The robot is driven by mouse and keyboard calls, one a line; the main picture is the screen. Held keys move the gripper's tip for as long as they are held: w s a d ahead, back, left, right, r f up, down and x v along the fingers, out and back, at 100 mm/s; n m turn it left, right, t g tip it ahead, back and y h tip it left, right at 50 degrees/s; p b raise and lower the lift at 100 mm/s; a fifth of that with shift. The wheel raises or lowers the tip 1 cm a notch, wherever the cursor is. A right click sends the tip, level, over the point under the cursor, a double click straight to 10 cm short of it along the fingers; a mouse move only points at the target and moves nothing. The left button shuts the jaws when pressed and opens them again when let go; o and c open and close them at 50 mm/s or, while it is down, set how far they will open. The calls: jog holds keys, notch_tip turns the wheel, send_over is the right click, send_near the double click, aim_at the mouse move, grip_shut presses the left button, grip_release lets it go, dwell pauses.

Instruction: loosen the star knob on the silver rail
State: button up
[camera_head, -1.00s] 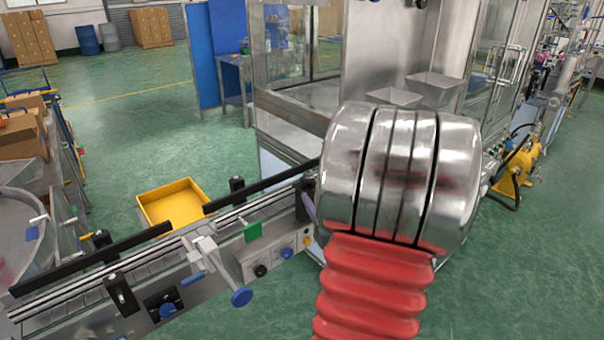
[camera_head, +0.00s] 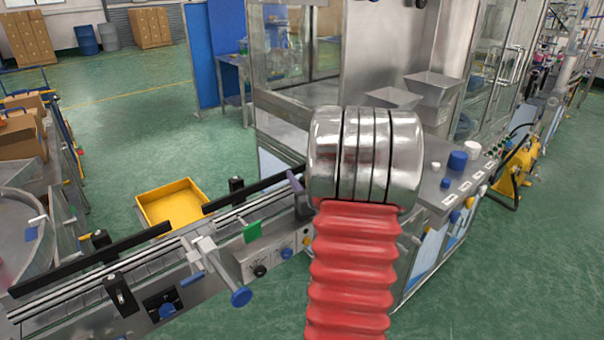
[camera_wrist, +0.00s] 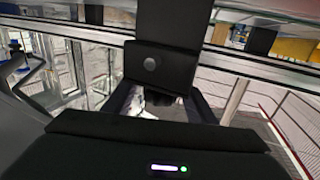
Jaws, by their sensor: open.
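The silver rail (camera_head: 150,262) runs along the conveyor at the lower left of the head view, with black clamp blocks on it. The silver rail also crosses the wrist view (camera_wrist: 265,72) behind the block. I cannot clearly make out the star knob in either view.
A machine panel with blue and white knobs (camera_head: 457,160) lies right of my arm.

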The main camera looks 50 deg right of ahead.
jog(key=shift+x, duration=0.75)
jog(key=shift+c, duration=0.2)
jog(key=c, duration=1)
jog(key=shift+n+y, duration=0.3)
jog(key=shift+y, duration=0.1)
jog(key=shift+w+a+n+t+y, duration=0.1)
jog(key=shift+a+n+t+y, duration=0.25)
jog(key=shift+n+y, duration=0.7)
jog(key=shift+w+a+n+t+y, duration=0.15)
jog(key=shift+n+t+y, duration=0.4)
jog(key=shift+y, duration=0.85)
jog(key=shift+s+a+n+t+y, duration=0.1)
jog(key=shift+a+n+t+y, duration=0.25)
jog(key=shift+n+y, duration=0.75)
jog(key=shift+y, duration=0.35)
jog(key=o, duration=1)
jog(key=shift+w+a, duration=0.1)
